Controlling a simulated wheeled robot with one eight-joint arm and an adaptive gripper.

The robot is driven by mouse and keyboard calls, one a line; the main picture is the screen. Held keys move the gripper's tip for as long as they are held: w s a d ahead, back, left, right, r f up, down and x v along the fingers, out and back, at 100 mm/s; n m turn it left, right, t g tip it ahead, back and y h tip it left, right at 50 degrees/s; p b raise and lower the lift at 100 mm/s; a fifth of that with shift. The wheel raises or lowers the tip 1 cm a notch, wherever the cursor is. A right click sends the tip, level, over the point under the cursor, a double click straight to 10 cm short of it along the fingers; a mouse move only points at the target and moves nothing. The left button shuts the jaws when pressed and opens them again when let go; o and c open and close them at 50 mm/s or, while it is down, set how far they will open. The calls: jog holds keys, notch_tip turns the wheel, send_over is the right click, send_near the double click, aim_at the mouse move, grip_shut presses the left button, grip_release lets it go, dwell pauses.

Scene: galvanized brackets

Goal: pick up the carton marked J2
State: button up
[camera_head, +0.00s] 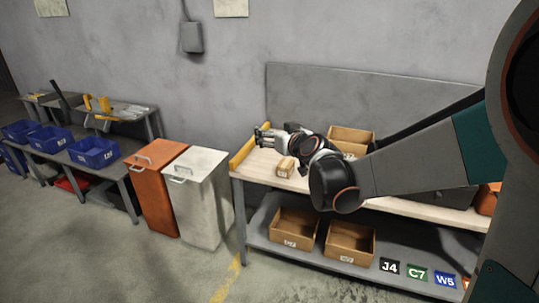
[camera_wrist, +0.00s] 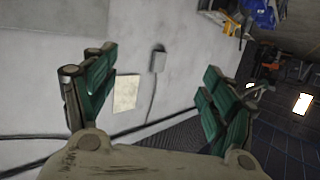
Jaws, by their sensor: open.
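A small cardboard carton (camera_head: 286,167) sits on the wooden bench top, near its left end; its label is too small to read. A larger open carton (camera_head: 351,137) stands farther back, partly hidden by my arm. Two open cartons, one on the left (camera_head: 293,229) and one on the right (camera_head: 350,242), sit on the lower shelf with white labels I cannot read surely. I cannot tell which one is J2. My gripper (camera_head: 262,138) is open and empty above the bench's left end, pointing left. In the wrist view its green-padded fingers (camera_wrist: 155,82) are wide apart with only wall between them.
Blue trays (camera_head: 94,152) sit on a far-left table. Tags J4, C7 and W5 mark the lower shelf's front.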

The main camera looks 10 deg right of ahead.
jog(key=w+d+f+m+t+h+b, duration=0.25)
jog(key=w+d+f+h, duration=0.25)
jog(key=w+d+f, duration=0.65)
jog(key=d+f+m+g+h+b, duration=0.1)
jog(key=d+f+m+h, duration=0.3)
jog(key=f, duration=0.7)
jog(key=d+f+m+g+h, duration=0.15)
jog(key=d+f, duration=0.45)
jog(key=f, duration=0.6)
jog(key=shift+n+t+h, duration=0.35)
jog(key=shift+n+t, duration=0.05)
jog(key=b+x, duration=0.2)
jog(key=x, duration=0.5)
jog(key=shift+w+d, duration=0.15)
jog(key=shift+w, duration=0.05)
jog(key=b+x, duration=0.2)
jog(key=x, duration=0.2)
jog(key=shift+w+d+r, duration=0.1)
jog(key=shift+w+d, duration=0.2)
jog(key=shift+w, duration=0.2)
jog(key=c, duration=1.3)
